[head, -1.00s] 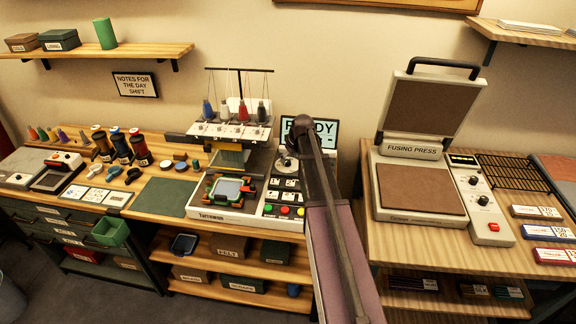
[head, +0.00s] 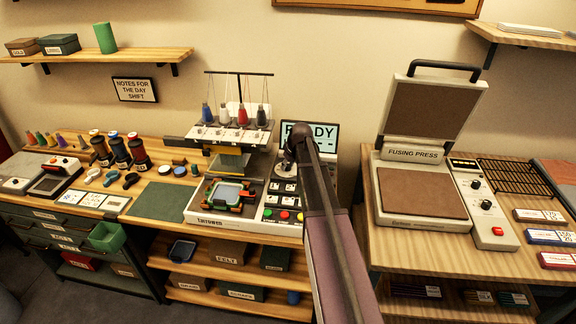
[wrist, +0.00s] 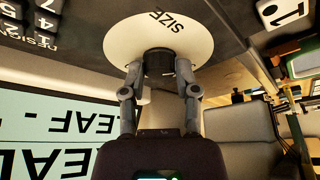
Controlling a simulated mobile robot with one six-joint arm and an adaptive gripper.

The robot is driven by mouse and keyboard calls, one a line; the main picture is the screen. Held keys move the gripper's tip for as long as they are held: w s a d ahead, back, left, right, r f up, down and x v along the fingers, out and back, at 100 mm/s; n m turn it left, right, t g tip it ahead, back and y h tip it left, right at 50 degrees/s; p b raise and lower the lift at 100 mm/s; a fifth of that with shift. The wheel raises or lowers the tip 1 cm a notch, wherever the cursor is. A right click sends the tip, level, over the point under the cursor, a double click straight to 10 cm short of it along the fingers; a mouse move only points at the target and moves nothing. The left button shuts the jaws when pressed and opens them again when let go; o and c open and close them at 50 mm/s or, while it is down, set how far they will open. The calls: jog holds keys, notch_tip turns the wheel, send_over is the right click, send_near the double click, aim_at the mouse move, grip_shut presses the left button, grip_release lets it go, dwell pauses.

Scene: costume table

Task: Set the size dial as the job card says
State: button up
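The size dial (wrist: 198,48) is a white disc marked SIZE with a dark knob (wrist: 158,62) at its centre, upside down in the wrist view. My gripper (wrist: 160,72) has one finger at each side of the knob, apparently touching it. In the head view my gripper (head: 288,152) is over the panel of the embroidery machine (head: 240,218), and my arm hides much of the dial. The machine's screen (head: 325,136) partly reads READY; the wrist view shows LEAF on the screen (wrist: 60,118). No job card is readable; small cards (head: 92,199) lie at the left.
Coloured buttons (head: 284,215) and a keypad (head: 284,187) sit close to the dial. Thread cones (head: 243,116) stand above the machine. A fusing press (head: 420,192) is on the right table. A notes sign (head: 135,89) hangs on the wall.

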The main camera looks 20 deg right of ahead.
grip_shut()
jog(key=shift+m, duration=0.5)
jog(key=m+h, duration=0.1)
jog(key=m, duration=0.2)
jog(key=shift+a+h, duration=0.15)
jog(key=shift+h, duration=0.15)
jog(key=shift+m+g+h, duration=0.4)
jog(key=shift+m+h, duration=0.2)
jog(key=shift+m, duration=1.3)
jog(key=o, duration=0.9)
grip_release()
